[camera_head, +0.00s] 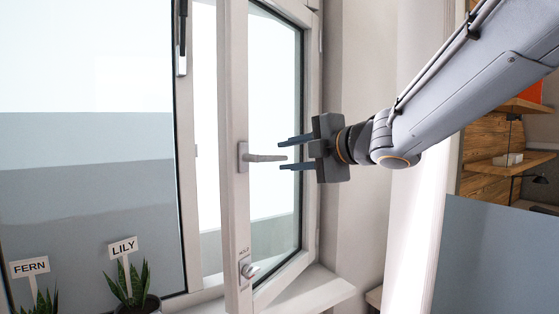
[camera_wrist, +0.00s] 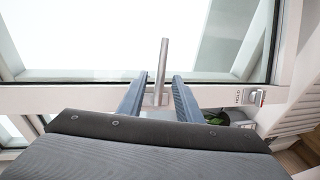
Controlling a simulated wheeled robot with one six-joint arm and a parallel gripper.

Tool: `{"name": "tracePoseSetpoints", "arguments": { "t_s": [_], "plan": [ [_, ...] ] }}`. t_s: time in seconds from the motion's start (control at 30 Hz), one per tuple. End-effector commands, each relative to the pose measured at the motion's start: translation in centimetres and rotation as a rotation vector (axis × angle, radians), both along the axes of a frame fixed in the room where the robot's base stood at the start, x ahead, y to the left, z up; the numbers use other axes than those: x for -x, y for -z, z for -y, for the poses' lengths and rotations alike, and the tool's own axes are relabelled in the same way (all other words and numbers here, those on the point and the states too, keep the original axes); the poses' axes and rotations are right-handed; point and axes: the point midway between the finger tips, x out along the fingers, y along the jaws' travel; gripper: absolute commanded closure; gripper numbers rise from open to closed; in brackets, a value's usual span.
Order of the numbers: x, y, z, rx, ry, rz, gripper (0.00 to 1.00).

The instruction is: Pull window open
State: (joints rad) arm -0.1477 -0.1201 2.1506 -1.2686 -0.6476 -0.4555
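The window sash (camera_head: 234,120) has a white frame and stands swung open at an angle from its frame. Its metal lever handle (camera_head: 265,157) points to the right, toward my gripper. My gripper (camera_head: 287,153) is open, its two dark fingers at the height of the handle, above and below the lever's end. In the wrist view the handle (camera_wrist: 161,75) stands between the two spread fingers of my gripper (camera_wrist: 158,80), with a gap on each side. A lower knob (camera_head: 250,270) with a small label above it also shows in the wrist view (camera_wrist: 254,97).
Potted plants with signs FERN (camera_head: 30,267) and LILY (camera_head: 123,248) stand at the lower left, behind the sash's free edge. A white sill (camera_head: 318,291) runs below the sash. Wooden shelves (camera_head: 490,165) and a blue-grey panel (camera_head: 495,255) are at the right.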

Motion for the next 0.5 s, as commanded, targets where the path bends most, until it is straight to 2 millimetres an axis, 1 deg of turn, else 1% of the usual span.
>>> {"name": "tracePoseSetpoints", "arguments": {
  "t_s": [0.03, 0.2, 0.5],
  "plan": [
    [0.4, -0.1, 0.5, 0.0, 0.002, 0.002, 0.68],
    [1.4, -0.4, 1.4, 0.0, 0.0, 0.001, 0.68],
    [1.7, -0.5, 1.6, -0.001, -0.001, -0.001, 0.68]
  ]
}}
